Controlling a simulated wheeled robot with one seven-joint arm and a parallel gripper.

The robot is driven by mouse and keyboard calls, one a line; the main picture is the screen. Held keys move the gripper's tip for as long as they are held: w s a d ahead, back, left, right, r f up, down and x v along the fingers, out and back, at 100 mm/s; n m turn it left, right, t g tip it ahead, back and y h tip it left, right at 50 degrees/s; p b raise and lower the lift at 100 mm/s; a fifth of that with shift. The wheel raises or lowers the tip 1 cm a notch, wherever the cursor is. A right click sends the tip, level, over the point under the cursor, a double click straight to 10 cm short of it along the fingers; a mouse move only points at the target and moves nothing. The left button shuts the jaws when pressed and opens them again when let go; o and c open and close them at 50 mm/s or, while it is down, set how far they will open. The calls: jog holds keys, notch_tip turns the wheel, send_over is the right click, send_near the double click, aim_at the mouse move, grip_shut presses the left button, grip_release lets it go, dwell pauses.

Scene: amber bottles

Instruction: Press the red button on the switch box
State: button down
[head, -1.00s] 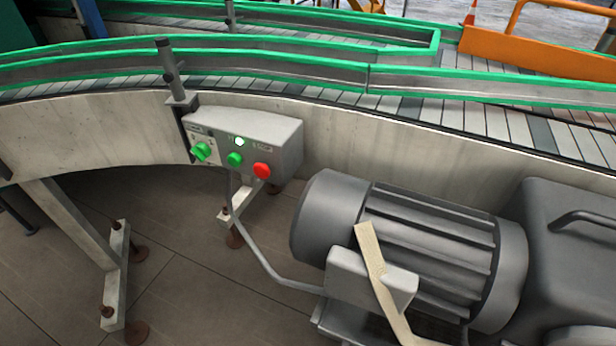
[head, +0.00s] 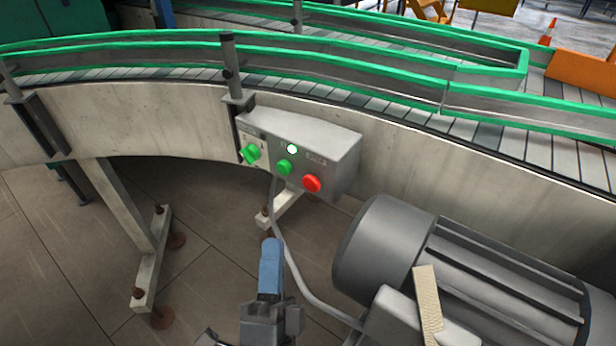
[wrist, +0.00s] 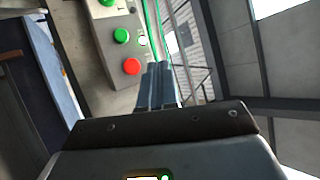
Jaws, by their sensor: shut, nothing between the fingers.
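The grey switch box (head: 335,143) is fixed to the side of the conveyor. Its red button (head: 312,183) is at the right end of the face, with a green button (head: 284,167), a green rotary knob (head: 250,153) and a lit white lamp to its left. My gripper (head: 271,244) is below the box, with blue fingers shut and empty, pointing up and apart from the button. In the wrist view, the red button (wrist: 132,66) shows just left of the shut fingertips (wrist: 161,66), and the box looks turned on its side.
A large grey motor (head: 455,265) stands to the right of my gripper, with a beige strap on it. A grey cable (head: 287,255) runs down from the box behind my gripper. A conveyor leg (head: 140,225) stands at the left. Floor between is open.

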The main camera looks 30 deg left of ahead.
jog(key=a, duration=0.2)
jog(key=shift+w+a+r+m, duration=0.25)
jog(key=shift+a+r+m, duration=0.05)
jog(key=shift+a+r, duration=0.1)
jog(key=b, duration=0.4)
send_near(312, 183)
jog(key=w+a+r, duration=0.2)
jog(key=a+r, duration=0.1)
jog(key=a, duration=0.1)
jog(key=shift+w+a, duration=0.35)
jog(key=shift+w, duration=0.05)
jog(key=shift+r, duration=0.1)
jog(key=shift+w, duration=0.15)
dwell(1.2)
jog(key=shift+w, duration=0.25)
